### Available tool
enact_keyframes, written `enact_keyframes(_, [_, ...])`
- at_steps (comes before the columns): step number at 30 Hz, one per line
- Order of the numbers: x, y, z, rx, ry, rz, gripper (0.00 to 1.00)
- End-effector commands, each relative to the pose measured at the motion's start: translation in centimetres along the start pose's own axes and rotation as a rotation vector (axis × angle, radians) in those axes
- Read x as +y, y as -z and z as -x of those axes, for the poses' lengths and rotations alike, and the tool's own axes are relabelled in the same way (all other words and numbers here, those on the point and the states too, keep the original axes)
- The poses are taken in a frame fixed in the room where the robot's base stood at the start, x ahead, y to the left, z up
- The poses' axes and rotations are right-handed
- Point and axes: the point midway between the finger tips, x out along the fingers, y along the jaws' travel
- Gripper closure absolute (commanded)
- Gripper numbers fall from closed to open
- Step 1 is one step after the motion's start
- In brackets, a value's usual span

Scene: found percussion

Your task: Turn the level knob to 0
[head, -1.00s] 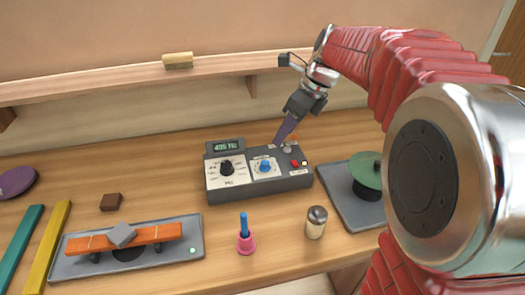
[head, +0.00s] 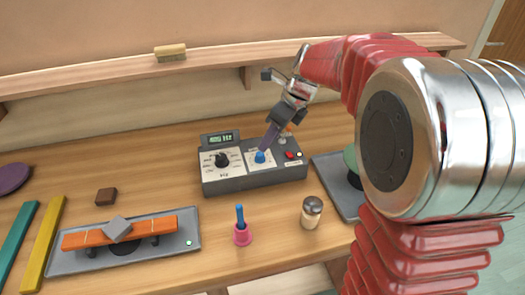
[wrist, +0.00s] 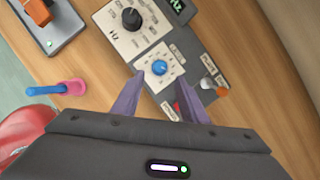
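The grey control box (head: 252,181) stands on the wooden bench in the head view. Its blue level knob (head: 260,157) sits on a white dial plate, right of the larger black knob (head: 222,160). In the wrist view the blue knob (wrist: 159,68) lies just beyond and between my two purple fingertips. My gripper (wrist: 168,88) is open, with a finger toward each side of the knob and nothing held. In the head view my gripper (head: 267,145) points down close over the blue knob. The fine dial marks are too small to read.
A red button (head: 290,155) and a small switch (wrist: 207,84) are on the box, right of the knob. A pink-and-blue bell (head: 242,228) and a shaker (head: 311,212) stand in front. An orange bar on a grey tray (head: 185,261) lies at the left.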

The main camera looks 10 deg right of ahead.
Motion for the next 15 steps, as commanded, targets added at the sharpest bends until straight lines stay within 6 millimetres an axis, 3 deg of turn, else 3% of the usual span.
enact_keyframes(9, [0.1,0.1,-4.9,0.002,-0.002,0.000,0.60])
enact_keyframes(15, [0.0,0.1,-6.7,0.001,0.000,0.000,0.60])
